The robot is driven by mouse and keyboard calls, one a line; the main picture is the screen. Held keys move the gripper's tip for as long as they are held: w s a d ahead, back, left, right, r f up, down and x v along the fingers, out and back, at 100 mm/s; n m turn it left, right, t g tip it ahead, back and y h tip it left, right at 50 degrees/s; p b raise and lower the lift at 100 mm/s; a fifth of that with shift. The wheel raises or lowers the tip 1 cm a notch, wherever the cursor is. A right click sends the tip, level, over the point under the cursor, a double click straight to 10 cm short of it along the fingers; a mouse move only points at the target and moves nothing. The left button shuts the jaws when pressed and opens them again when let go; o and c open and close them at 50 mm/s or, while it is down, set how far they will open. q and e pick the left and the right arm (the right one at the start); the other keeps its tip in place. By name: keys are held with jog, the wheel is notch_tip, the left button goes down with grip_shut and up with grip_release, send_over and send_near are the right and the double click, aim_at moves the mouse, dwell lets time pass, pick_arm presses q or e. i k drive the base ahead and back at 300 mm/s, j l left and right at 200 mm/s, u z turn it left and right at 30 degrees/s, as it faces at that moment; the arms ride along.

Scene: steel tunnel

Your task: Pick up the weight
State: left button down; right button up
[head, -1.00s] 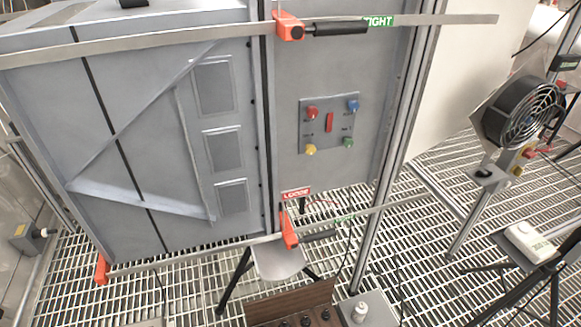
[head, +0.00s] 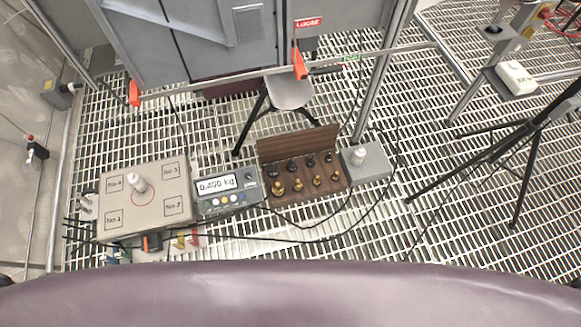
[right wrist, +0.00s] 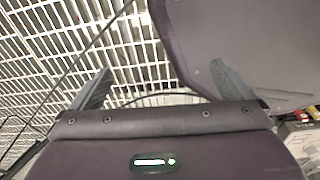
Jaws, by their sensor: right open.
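Several small weights (head: 298,184), some black and some brass-coloured, sit in an open wooden box (head: 277,149) on the grated floor. A similar white piece (head: 358,156) stands on a small grey box (head: 372,168) right of the wooden box. I cannot tell which is the task's weight. My right gripper (right wrist: 163,90) is open and empty above the grating in the right wrist view. No gripper shows in the head view.
A scale display (head: 227,193) reading 0.400 kg sits between platform and wooden box. Cables cross the grating around them. Behind stand a stool (head: 289,93) and a grey cabinet with a rail. A black tripod (head: 497,150) is at right.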

aim_at(292, 163)
jog(key=i+l+u, duration=0.1)
jog(key=u, duration=0.35)
jog(key=l+u, duration=0.2)
jog(key=u, duration=0.25)
jog(key=i+l+u, duration=0.1)
jog(key=u, duration=0.35)
jog(key=l+u, duration=0.25)
jog(key=u, duration=0.2)
